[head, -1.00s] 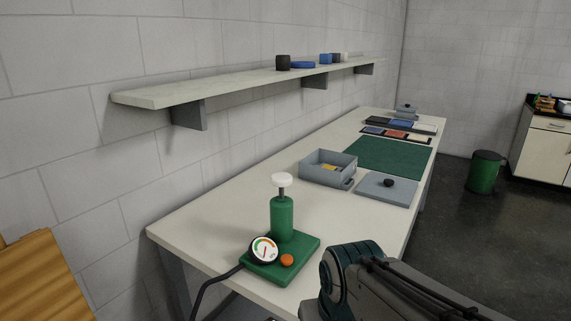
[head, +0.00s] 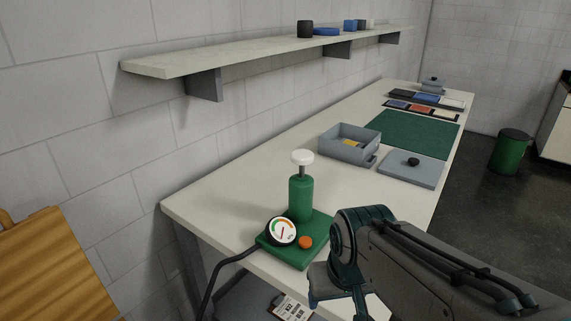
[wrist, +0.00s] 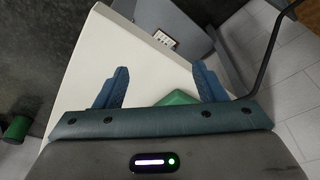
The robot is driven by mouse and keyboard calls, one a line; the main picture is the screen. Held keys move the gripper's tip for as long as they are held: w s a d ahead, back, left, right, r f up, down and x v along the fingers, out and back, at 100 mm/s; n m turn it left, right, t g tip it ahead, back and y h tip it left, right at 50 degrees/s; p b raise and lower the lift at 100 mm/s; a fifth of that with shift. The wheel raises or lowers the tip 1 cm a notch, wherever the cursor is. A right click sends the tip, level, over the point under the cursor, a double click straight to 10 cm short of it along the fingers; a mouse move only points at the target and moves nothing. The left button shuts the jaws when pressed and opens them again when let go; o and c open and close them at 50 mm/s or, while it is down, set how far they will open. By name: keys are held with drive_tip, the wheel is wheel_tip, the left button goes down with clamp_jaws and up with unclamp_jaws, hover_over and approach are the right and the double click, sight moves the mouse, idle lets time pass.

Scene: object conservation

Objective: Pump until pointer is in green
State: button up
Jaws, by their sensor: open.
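The green pump (head: 301,195) stands upright on a green base on the table's near end, with a white knob (head: 302,157) raised on its rod. A round gauge (head: 282,231) sits at the base's front left; its face has green and orange bands. The small red pointer appears to point downward, outside the green. An orange button (head: 305,242) sits beside the gauge. In the wrist view my gripper (wrist: 162,80) is open and empty, above the table; a corner of the green base (wrist: 178,97) shows between its fingers. My arm is right of the pump in the head view.
A black hose (head: 222,270) runs from the gauge over the table's edge. A grey box (head: 350,146) and a grey lid (head: 412,168) lie farther along the table. A wall shelf (head: 270,50) runs above. A clipboard (head: 292,308) lies below the tabletop.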

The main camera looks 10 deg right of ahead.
drive_tip(key=shift+w+r, duration=0.1)
drive_tip(key=c, duration=0.6)
drive_tip(key=shift+w+r+p, duration=0.45)
drive_tip(key=shift+w+r, duration=0.45)
drive_tip(key=shift+r, duration=0.3)
clamp_jaws()
drive_tip(key=w+r+n+g+p, duration=0.2)
drive_tip(key=w+r+n+p, duration=0.7)
drive_tip(key=w+r, duration=1.6)
drive_tip(key=shift+w+d+r+p, duration=0.15)
drive_tip(key=shift+w+r+p, duration=0.3)
drive_tip(key=shift+w, duration=1.9)
